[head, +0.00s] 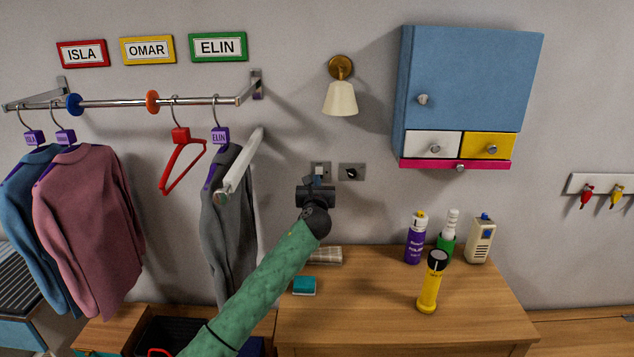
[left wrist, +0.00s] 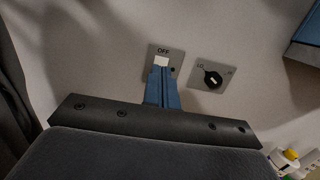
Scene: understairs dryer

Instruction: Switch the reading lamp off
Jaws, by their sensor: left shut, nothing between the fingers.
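The reading lamp (head: 341,98) is a wall lamp with a cream shade on a brass mount; I see no clear glow from it. Below it, a grey switch plate (head: 326,166) is on the wall. In the left wrist view the switch plate (left wrist: 174,54) reads "OFF" above a white rocker (left wrist: 161,61). My left gripper (head: 318,176) is shut and empty, its blue fingertips (left wrist: 162,76) at the rocker's lower part, which they hide. I cannot tell whether they touch it. My right gripper is not in view.
A second plate with a black rotary knob (head: 351,173) is just right of the switch. A blue wall cabinet (head: 470,80) hangs further right. A clothes rail (head: 120,102) with garments is on the left. The desk (head: 380,300) below holds a yellow torch (head: 431,285) and bottles.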

